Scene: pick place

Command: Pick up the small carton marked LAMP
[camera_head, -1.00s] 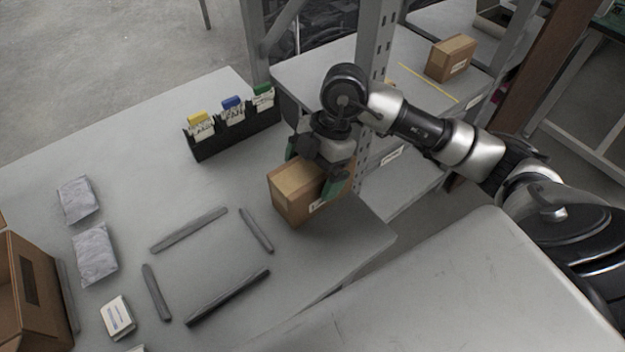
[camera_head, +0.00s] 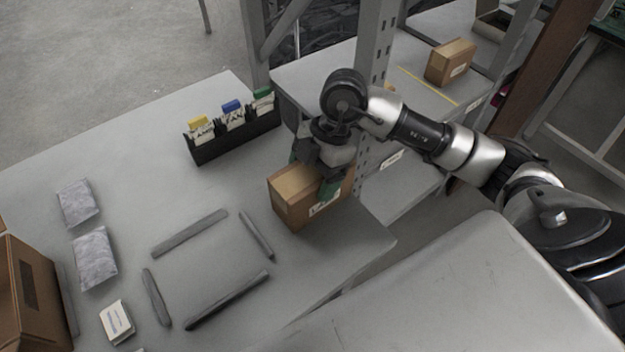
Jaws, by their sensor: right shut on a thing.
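A small brown carton (camera_head: 291,207) with a white label stands at the right end of the grey table (camera_head: 130,140). The print on the label is too small to read. My right gripper (camera_head: 322,183) comes down from above with its green-tipped fingers at the carton and is shut on it. The gripper covers part of the carton's top and right side. Whether the carton's base touches the table cannot be told. A second brown carton (camera_head: 449,63) with a label sits on the shelf behind, apart from the gripper. My left gripper is out of view.
A black rack (camera_head: 237,140) with yellow, blue and green tabbed cards stands behind the carton. Grey bars (camera_head: 190,233) outline a square on the table. Grey packets (camera_head: 94,258), a small white box (camera_head: 117,321) and a cardboard box (camera_head: 35,300) are left. A shelf post (camera_head: 377,45) rises close behind.

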